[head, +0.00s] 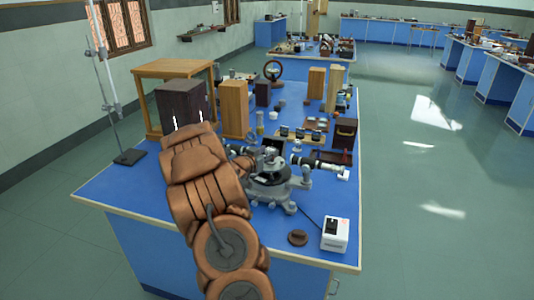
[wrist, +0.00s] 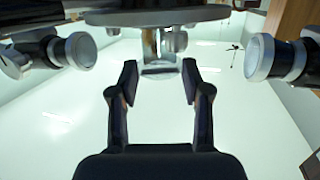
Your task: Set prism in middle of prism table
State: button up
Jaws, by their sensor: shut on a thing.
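The spectrometer (head: 268,190) stands on the near blue bench, with its round dark base and its tubes reaching out to both sides. Its small prism table (head: 270,152) is at the middle, partly hard to make out. In the wrist view, a grey disc edge that looks like the prism table (wrist: 110,18) crosses the top, beyond my fingertips. My gripper (wrist: 160,82) is shut on a clear, pale thing, seemingly the glass prism (wrist: 160,71), between its two dark fingers. The prism's outline is faint, and I cannot tell whether it touches the table. In the head view my arm reaches the spectrometer's left side.
Spectrometer tube ends flank my gripper at left (wrist: 80,50) and right (wrist: 262,58). Wooden blocks (head: 235,108) and a dark cabinet (head: 182,103) stand behind my arm.

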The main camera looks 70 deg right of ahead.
jog(key=o, duration=1.2)
jog(key=shift+r, duration=0.2)
jog(key=shift+w+a, duration=0.1)
jog(key=shift+a, duration=0.25)
jog(key=b+v, duration=0.2)
jog(key=v, duration=0.9)
jog(key=shift+a, duration=0.15)
